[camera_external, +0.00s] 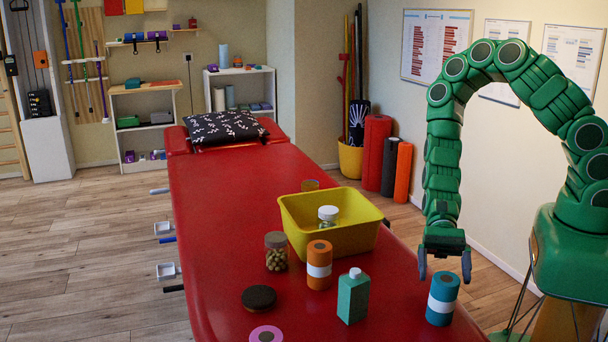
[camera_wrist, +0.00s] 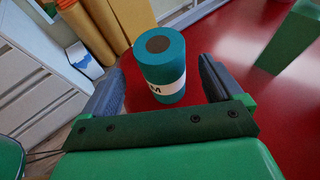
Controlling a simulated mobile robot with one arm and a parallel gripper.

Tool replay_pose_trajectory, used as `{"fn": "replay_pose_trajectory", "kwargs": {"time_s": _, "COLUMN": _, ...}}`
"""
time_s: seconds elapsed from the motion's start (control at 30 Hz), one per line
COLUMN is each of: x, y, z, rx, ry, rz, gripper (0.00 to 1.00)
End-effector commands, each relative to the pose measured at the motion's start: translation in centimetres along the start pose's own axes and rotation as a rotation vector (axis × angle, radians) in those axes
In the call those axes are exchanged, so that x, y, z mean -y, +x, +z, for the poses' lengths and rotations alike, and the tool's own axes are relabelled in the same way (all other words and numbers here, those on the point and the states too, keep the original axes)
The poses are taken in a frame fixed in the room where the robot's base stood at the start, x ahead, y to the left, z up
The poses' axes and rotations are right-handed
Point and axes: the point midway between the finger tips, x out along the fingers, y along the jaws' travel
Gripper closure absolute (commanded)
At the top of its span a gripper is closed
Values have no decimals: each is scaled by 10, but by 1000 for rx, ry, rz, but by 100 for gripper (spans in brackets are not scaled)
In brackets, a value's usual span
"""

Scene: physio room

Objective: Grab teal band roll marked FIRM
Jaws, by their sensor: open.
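A teal band roll (camera_external: 441,300) with a white label stands upright near the right edge of the red treatment table (camera_external: 230,215). In the wrist view the teal roll (camera_wrist: 163,60) stands ahead of and between the fingers, and its label shows only a final "M". My gripper (camera_external: 445,268) hangs above the roll in the external view, fingers pointing down. In the wrist view my gripper (camera_wrist: 157,88) is open and empty. I see no finger touching the roll.
A green bottle (camera_external: 353,296), an orange roll (camera_external: 319,265), a jar (camera_external: 276,251), a dark disc (camera_external: 258,298) and a purple roll (camera_external: 266,335) stand left of the teal roll. A yellow bin (camera_external: 293,218) is behind them. Floor lies beyond the table's right edge.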

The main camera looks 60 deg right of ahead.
Motion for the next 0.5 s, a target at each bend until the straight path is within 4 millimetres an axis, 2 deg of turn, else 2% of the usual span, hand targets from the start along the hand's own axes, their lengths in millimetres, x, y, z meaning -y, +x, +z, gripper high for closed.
{"fn": "replay_pose_trajectory", "kwargs": {"time_s": 0.5, "x": 3, "y": 44, "z": 6, "rx": -2, "ry": -1, "rz": 0, "gripper": 7}}
